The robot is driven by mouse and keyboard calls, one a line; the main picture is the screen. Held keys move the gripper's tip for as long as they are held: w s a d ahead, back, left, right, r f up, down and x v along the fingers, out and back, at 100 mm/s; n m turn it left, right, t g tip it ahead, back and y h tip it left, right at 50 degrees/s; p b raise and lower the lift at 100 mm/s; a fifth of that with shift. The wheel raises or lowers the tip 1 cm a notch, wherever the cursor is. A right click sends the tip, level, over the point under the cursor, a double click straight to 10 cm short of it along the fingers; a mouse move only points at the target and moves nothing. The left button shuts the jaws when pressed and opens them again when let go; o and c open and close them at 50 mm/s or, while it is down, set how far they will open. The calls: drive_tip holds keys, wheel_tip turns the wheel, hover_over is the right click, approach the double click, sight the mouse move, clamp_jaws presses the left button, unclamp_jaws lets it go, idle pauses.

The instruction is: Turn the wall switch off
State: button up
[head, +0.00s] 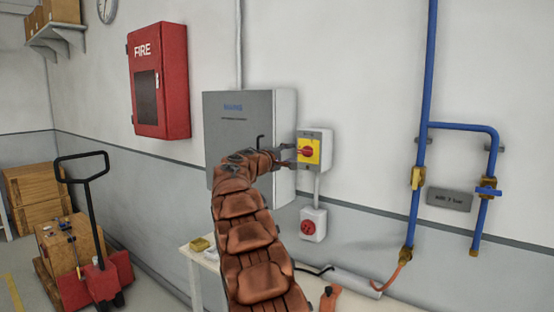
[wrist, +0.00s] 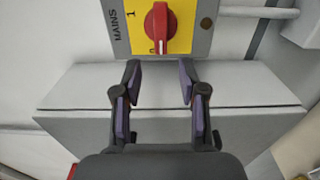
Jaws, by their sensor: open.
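The wall switch is a grey box with a yellow plate (head: 313,141) on the wall, right of the MAINS cabinet. Its red rotary knob (head: 309,150) sits in the middle. In the wrist view the yellow plate (wrist: 185,45) is at the top with "MAINS", "1" and "0" marks. The red knob (wrist: 160,27) stands nearly upright in that picture, its lower end by the "0" mark. My gripper (wrist: 160,80) is open and empty, its fingertips just short of the knob and apart from it. In the head view my gripper (head: 285,154) points at the switch from the left.
The grey MAINS cabinet (head: 238,130) is close behind my wrist. A second red-knobbed switch (head: 312,225) is below. Blue pipes (head: 423,100) are at right, a red fire box (head: 160,80) at left. A bench (head: 190,260) stands below, a pallet truck (head: 95,275) at lower left.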

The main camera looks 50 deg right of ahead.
drive_tip(key=a, duration=0.6)
drive_tip(key=shift+s+a, duration=0.2)
drive_tip(key=shift+a, duration=0.15)
idle(0.4)
drive_tip(key=s+a+f+g+y, duration=0.1)
drive_tip(key=s+a+f+y, duration=0.5)
drive_tip(key=a, duration=1.2)
drive_tip(key=s+a+f+g+y, duration=0.1)
drive_tip(key=s+a+f+y, duration=0.5)
drive_tip(key=s+a+f, duration=0.8)
drive_tip(key=s+a+f+y, duration=0.6)
drive_tip(key=s+a+f, duration=0.5)
drive_tip(key=s+a, duration=0.5)
drive_tip(key=a, duration=0.7)
drive_tip(key=shift+s+a+m+g, duration=0.3)
drive_tip(key=shift+g, duration=0.1)
drive_tip(key=shift+c, duration=0.4)
